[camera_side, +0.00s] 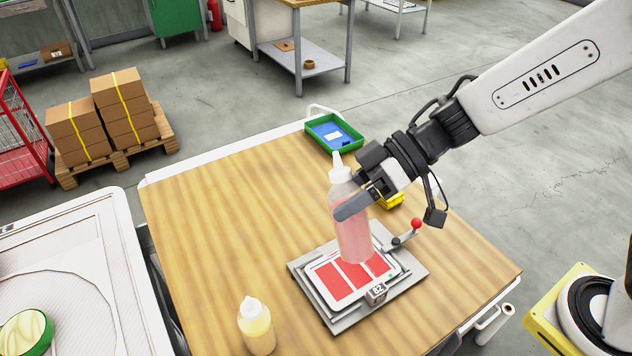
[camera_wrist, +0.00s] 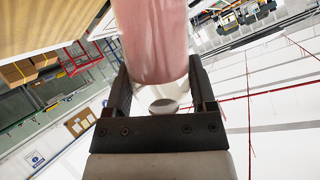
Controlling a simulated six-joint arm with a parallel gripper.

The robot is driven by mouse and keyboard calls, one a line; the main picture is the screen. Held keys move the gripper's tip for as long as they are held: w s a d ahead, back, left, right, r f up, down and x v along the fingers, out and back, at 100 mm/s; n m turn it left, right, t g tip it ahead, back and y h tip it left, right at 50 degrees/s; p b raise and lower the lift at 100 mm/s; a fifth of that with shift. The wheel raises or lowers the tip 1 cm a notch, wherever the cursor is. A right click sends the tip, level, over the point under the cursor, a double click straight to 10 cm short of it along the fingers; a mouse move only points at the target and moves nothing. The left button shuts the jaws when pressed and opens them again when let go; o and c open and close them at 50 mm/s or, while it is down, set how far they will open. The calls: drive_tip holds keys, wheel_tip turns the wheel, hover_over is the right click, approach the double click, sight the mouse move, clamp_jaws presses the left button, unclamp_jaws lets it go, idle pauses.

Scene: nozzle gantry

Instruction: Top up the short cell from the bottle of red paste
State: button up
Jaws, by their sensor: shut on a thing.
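The bottle of red paste (camera_side: 351,232) is upright, its white nozzle pointing up and its pinkish-red body hanging over the fixture. My gripper (camera_side: 352,205) is shut around its upper body. In the wrist view the bottle (camera_wrist: 155,40) sits between the two dark fingers of my gripper (camera_wrist: 162,92). Below it, a white tray (camera_side: 313,269) with red cells (camera_side: 331,281) is seated in a grey metal fixture (camera_side: 342,322). Several red cells show; the bottle covers part of the tray's far side. I cannot tell which cell is short.
A bottle of yellow paste (camera_side: 256,328) stands at the table's near edge. A red-knobbed lever (camera_side: 416,224) and a block marked 82 (camera_side: 377,293) are on the fixture. A green bin (camera_side: 318,133) with blue contents is at the back. The table's left side is clear.

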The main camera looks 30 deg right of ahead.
drive_tip(key=r+n+t, duration=0.1)
drive_tip(key=r, duration=0.2)
drive_tip(key=w+r+n+t, duration=0.1)
drive_tip(key=r, duration=0.2)
drive_tip(key=r+n+t, duration=0.1)
drive_tip(key=r, duration=0.3)
drive_tip(key=shift+w+r+y, duration=0.1)
drive_tip(key=shift+w+y, duration=0.1)
drive_tip(key=shift+y, duration=0.1)
drive_tip(key=w+d+f+m+t+h, duration=0.2)
drive_tip(key=w+d+f+m, duration=0.1)
drive_tip(key=d, duration=0.4)
drive_tip(key=w+d+f+m+t+h, duration=0.2)
drive_tip(key=w+d, duration=0.3)
drive_tip(key=d, duration=0.3)
drive_tip(key=w+d+f+m+t+h, duration=0.3)
drive_tip(key=w+d+f+m+h, duration=0.1)
drive_tip(key=d, duration=0.4)
drive_tip(key=shift+w+d+m, duration=0.2)
drive_tip(key=shift+d+m, duration=0.05)
drive_tip(key=shift+m, duration=0.05)
drive_tip(key=shift+a, duration=0.1)
